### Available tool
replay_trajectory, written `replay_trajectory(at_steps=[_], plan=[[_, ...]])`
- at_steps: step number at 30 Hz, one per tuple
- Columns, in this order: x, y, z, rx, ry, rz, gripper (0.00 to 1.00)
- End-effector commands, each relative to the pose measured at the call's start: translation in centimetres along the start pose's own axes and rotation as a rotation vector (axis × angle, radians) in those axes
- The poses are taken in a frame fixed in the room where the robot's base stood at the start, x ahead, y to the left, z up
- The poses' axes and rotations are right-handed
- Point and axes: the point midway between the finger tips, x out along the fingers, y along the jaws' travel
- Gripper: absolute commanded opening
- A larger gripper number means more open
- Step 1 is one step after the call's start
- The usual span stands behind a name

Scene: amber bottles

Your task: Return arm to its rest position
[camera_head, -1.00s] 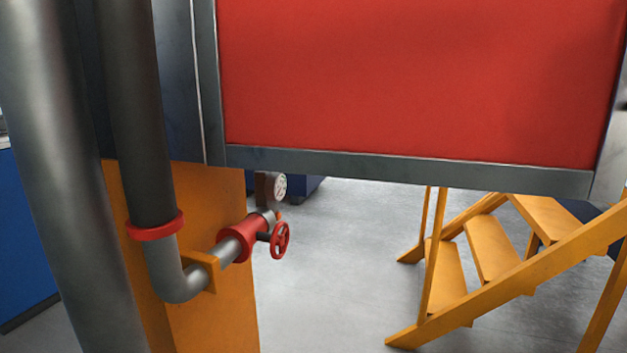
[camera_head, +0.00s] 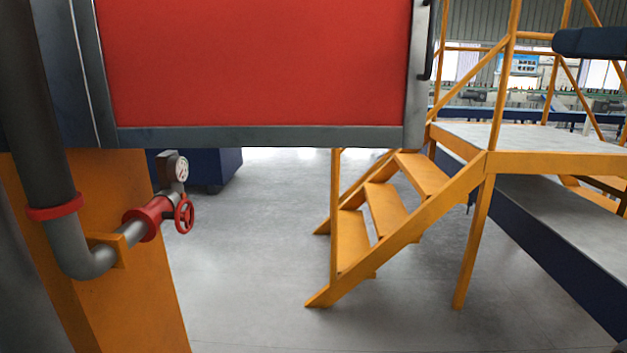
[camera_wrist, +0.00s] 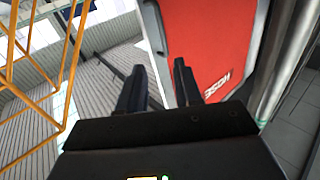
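My gripper (camera_wrist: 158,82) shows in the wrist view with its two dark fingers apart and nothing between them. Behind the fingers in that view are a red panel (camera_wrist: 215,45) with lettering and a grey ribbed wall. No amber bottle is visible in either view.
In the head view, a large red panel (camera_head: 255,60) hangs ahead. A grey pipe with a red valve wheel (camera_head: 184,215) stands at left. Yellow stairs (camera_head: 400,205) and a platform (camera_head: 555,140) are at right. Grey floor (camera_head: 250,260) is clear between them.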

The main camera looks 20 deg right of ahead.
Motion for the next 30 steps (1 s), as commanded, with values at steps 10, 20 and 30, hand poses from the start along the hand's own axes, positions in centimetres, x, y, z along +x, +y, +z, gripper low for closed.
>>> replay_trajectory(at_steps=[10,20,30], plan=[[2.4,0.2,4.2,0.116,0.036,0.025,0.34],[5.8,-0.9,13.8,0.304,0.066,0.107,0.34],[6.3,-5.4,27.2,0.434,0.029,0.251,0.34]])
